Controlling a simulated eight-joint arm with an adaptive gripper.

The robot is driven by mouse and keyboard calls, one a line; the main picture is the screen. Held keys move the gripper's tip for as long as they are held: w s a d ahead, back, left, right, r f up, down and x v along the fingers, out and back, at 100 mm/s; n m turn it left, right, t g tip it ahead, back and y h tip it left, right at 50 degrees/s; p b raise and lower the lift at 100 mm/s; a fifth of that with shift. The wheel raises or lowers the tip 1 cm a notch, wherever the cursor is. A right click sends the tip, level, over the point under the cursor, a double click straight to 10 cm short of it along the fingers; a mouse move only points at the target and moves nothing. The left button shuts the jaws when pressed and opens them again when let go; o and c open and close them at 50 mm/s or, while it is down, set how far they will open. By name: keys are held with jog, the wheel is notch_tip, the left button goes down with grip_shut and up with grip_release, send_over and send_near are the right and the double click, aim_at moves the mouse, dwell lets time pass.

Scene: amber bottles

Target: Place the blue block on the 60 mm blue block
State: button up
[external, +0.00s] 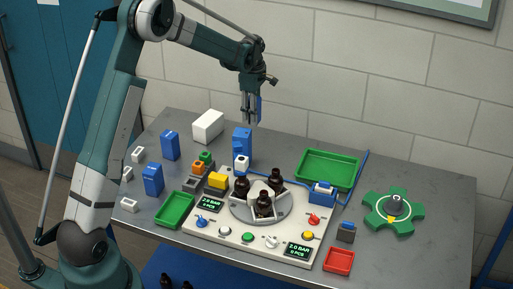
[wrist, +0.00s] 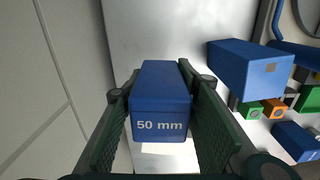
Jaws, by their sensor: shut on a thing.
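My gripper (external: 251,118) is shut on a blue block (external: 259,107) and holds it in the air above the back of the table. In the wrist view the held block (wrist: 160,98) sits between the two green finger pads, with "50 mm" on the face toward the camera. A larger blue block (external: 243,137) stands upright below the gripper, apart from the held block. In the wrist view a large blue block (wrist: 250,68) shows to the right of the gripper. Two other blue blocks stand at the left, one farther back (external: 169,146) and one nearer (external: 153,180). I cannot read a 60 mm label.
A white box (external: 208,126) stands at the back left of the tall block. A panel with amber bottles (external: 264,205) lies in front. Green trays (external: 327,169) (external: 174,211), small orange and green blocks (external: 199,167), and a green star-shaped wheel (external: 394,212) surround it. The wall is close behind.

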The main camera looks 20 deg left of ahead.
jog(key=s+a+r+p, duration=0.3)
jog(key=s+a, duration=0.1)
jog(key=a, duration=0.3)
jog(key=s+a+r+p, duration=0.3)
jog(key=a, duration=0.4)
notch_tip(320, 180, up, 5)
jog(key=p, duration=0.7)
send_over(172, 134)
jog(key=shift+n, duration=0.3)
jog(key=shift+f+p, duration=0.3)
jog(key=shift+f, duration=2.65)
jog(key=shift+f, duration=2.05)
jog(key=shift+f, duration=0.2)
